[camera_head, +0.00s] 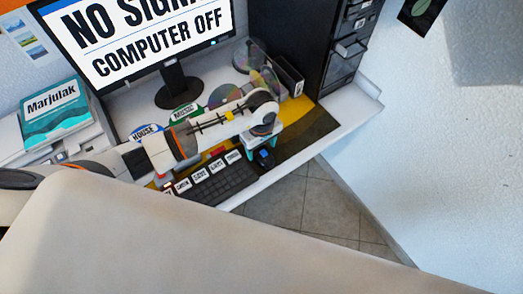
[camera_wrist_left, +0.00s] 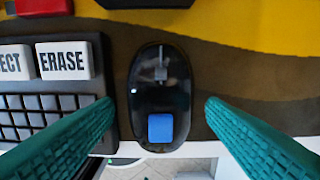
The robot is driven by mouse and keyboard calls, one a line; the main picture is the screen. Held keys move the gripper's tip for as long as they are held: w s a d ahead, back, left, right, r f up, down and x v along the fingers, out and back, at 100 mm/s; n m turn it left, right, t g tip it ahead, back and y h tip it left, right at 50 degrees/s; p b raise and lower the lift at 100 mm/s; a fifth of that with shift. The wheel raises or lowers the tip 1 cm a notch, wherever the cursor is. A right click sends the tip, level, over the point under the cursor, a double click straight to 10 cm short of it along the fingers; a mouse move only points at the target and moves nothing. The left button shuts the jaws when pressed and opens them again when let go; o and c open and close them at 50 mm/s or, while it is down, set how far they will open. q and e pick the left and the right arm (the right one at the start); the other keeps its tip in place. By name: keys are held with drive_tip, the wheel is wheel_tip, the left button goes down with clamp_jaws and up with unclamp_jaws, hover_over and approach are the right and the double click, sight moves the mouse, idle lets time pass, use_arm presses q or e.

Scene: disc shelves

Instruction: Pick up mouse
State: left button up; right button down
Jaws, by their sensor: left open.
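The black mouse (camera_wrist_left: 160,95) with a blue square patch lies on the desk mat, just right of the keyboard, in the left wrist view. In the head view the mouse (camera_head: 265,158) shows just below my left gripper (camera_head: 262,147). In the left wrist view my left gripper (camera_wrist_left: 158,108) is open, one teal finger on each side of the mouse, with gaps between. The left finger overlaps the keyboard's edge in the picture. I cannot tell the height of the fingertips above the mat. My right gripper is not in view.
The keyboard (camera_head: 228,182) with large labelled keys sits left of the mouse. The desk's front edge is close by, with tiled floor (camera_head: 315,200) beyond. A monitor (camera_head: 140,35) and a dark drawer cabinet (camera_head: 290,40) stand behind. A yellow and brown mat (camera_head: 310,125) lies underneath.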

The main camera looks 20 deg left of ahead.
use_arm(q)
drive_tip(key=shift+f, duration=1.25)
drive_tip(key=c, duration=0.8)
drive_tip(key=shift+r, duration=0.15)
